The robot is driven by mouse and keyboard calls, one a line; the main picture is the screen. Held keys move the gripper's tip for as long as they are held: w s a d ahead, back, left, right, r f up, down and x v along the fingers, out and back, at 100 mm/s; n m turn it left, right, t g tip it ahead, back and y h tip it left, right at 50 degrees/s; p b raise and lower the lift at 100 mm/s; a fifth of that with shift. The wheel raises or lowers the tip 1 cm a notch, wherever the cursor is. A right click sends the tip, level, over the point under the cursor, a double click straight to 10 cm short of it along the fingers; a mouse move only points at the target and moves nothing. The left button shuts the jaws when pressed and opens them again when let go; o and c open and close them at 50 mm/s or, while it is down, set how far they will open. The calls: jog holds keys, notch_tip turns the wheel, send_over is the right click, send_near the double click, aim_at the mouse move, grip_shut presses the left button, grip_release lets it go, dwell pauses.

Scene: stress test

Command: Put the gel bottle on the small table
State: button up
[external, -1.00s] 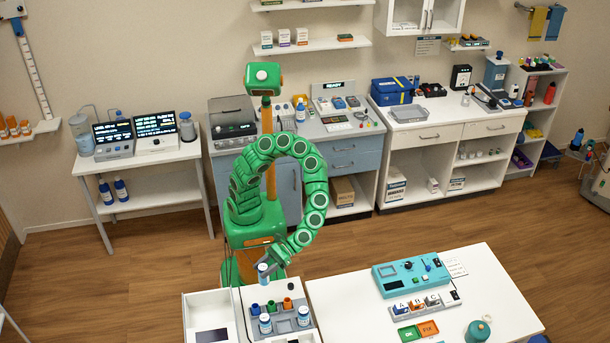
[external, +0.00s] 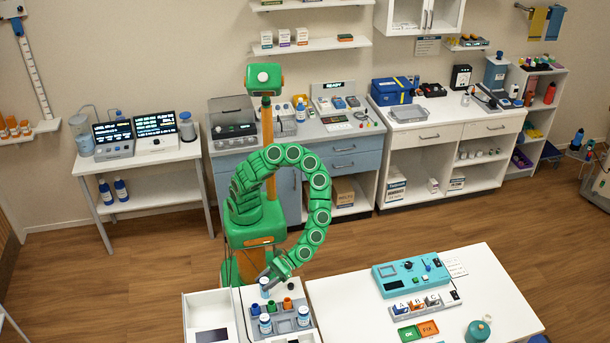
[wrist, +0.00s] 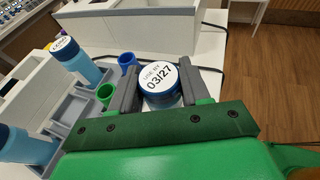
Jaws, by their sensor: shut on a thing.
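My gripper (external: 267,279) is low over the white table in front of my base, at the back of the grey tray. It is shut on a small bottle (external: 265,287), which looks upright. In the wrist view, the bottle (wrist: 160,82) sits between the two grey fingers (wrist: 158,92). Its round white top reads "USE BY 03/27", with a blue rim below. Its underside is hidden, so I cannot tell whether it touches the surface. I cannot tell whether this is the gel bottle. The white table top (external: 225,301) shows left of the tray.
The grey tray (external: 284,326) holds two upright blue-and-white bottles (external: 265,324) (external: 303,316) and several small coloured cups (external: 288,303). A wider white table (external: 345,300) to the right bears a teal device (external: 408,275). A side table (external: 165,153) stands at the back left.

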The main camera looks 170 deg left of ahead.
jog(key=shift+f, duration=0.15)
jog(key=o, duration=1.2)
jog(key=v, duration=1.2)
jog(key=shift+w, duration=0.1)
